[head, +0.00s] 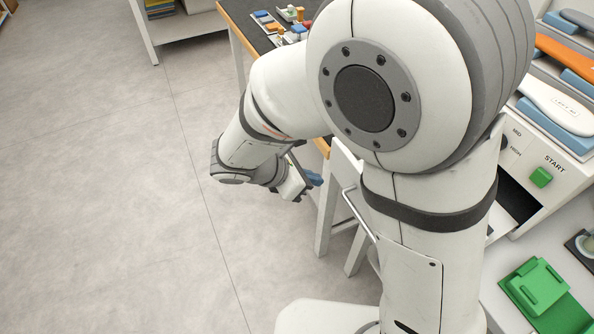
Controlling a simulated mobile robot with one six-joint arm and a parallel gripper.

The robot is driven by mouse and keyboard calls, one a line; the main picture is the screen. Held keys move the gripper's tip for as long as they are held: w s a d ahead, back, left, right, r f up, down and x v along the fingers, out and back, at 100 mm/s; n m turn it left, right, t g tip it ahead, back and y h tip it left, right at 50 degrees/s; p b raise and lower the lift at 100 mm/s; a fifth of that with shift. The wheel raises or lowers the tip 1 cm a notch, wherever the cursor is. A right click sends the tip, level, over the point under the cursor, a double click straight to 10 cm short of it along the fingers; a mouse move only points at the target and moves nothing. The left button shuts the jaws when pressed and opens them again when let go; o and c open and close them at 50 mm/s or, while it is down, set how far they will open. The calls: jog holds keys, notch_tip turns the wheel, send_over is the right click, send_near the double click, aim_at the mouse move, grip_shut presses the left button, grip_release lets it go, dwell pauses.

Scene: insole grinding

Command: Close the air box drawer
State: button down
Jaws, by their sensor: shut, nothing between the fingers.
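The air box (540,150) is the white machine at the right, with a green START button and a dial marked MID and HIGH. A dark opening (515,205) shows low in its front. A white drawer front (346,163) with a metal bar handle (361,213) stands out to the left of the machine, so the drawer looks pulled out. My arm hides most of the drawer between them. My gripper (308,184) is shut and empty. It hangs to the left of the drawer front, apart from the handle in the picture; the depth gap is unclear.
A dark-topped table with wooden edges (236,30) stands behind, with small coloured parts (285,25) on it. Insoles (556,105) lie on top of the air box. A green fixture (537,287) sits at the lower right. The floor (100,180) at left is clear.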

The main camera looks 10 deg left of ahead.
aim_at(343, 176)
jog(key=shift+w+d+f+p, duration=0.2)
jog(key=shift+w+d, duration=0.25)
jog(key=shift+d, duration=0.3)
jog(key=shift+w+d+f+p, duration=0.1)
jog(key=shift+w+d+f, duration=0.1)
jog(key=shift+w+d, duration=0.4)
jog(key=shift+w+d+f+p, duration=0.2)
jog(key=shift+w+d, duration=0.15)
jog(key=shift+d, duration=0.5)
jog(key=shift+w, duration=0.1)
